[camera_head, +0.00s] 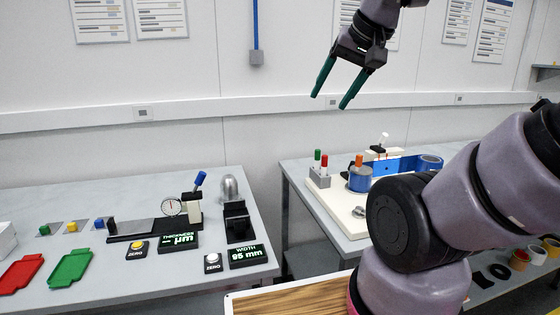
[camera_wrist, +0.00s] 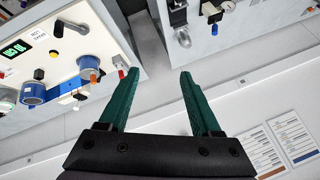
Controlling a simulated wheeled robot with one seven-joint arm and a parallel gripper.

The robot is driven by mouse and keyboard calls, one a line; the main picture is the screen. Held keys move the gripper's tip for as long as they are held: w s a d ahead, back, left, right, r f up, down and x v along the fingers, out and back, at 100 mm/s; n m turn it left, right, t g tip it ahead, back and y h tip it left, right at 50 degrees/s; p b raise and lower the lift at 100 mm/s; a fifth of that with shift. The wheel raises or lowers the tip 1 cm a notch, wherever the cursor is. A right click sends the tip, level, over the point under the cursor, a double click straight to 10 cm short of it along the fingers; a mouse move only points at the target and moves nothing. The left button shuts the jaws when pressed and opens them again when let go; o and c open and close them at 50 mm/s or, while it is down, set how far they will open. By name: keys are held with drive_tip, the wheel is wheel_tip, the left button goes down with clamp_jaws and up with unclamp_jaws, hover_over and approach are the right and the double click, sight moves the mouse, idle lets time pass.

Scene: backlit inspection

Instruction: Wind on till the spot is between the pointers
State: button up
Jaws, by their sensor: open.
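My gripper (camera_head: 330,101) is open and empty, high above the gap between the two tables, fingers pointing down. In the wrist view its green fingers (camera_wrist: 160,78) are spread with nothing between them. On the right table a white winding unit (camera_head: 335,208) carries a blue roll (camera_head: 360,182) with an orange knob (camera_head: 359,160), a blue strip (camera_head: 394,165) and a second blue roll (camera_head: 430,162). The wrist view shows the near roll (camera_wrist: 88,64) and orange knob (camera_wrist: 94,78) too. I cannot make out the spot or the pointers. My arm hides part of the unit.
Red and green posts (camera_head: 320,172) stand at the unit's left corner. A small green-lit display (camera_wrist: 16,48) is unreadable. The left table (camera_head: 100,205) holds a dial gauge (camera_head: 172,207), displays (camera_head: 248,257) and red and green trays (camera_head: 70,266). A gap separates the tables; a wall stands behind.

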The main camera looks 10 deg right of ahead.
drive_tip(key=w+d+f+m+g+h, duration=0.1)
drive_tip(key=w+d+f+m+g, duration=0.2)
drive_tip(key=w+d+f+m, duration=0.45)
drive_tip(key=w+d+f+m+g+h, duration=0.1)
drive_tip(key=w+d+f+m+g, duration=0.3)
drive_tip(key=d+f, duration=0.95)
drive_tip(key=f, duration=0.3)
drive_tip(key=d+f+m, duration=0.1)
drive_tip(key=d+f, duration=0.2)
drive_tip(key=f, duration=0.3)
drive_tip(key=s+d+f+m, duration=0.1)
drive_tip(key=d+f, duration=0.2)
drive_tip(key=f, duration=0.3)
drive_tip(key=shift+d+f, duration=0.2)
drive_tip(key=shift+w+f, duration=0.2)
drive_tip(key=shift+c, duration=1.2)
clamp_jaws()
drive_tip(key=shift+r, duration=0.1)
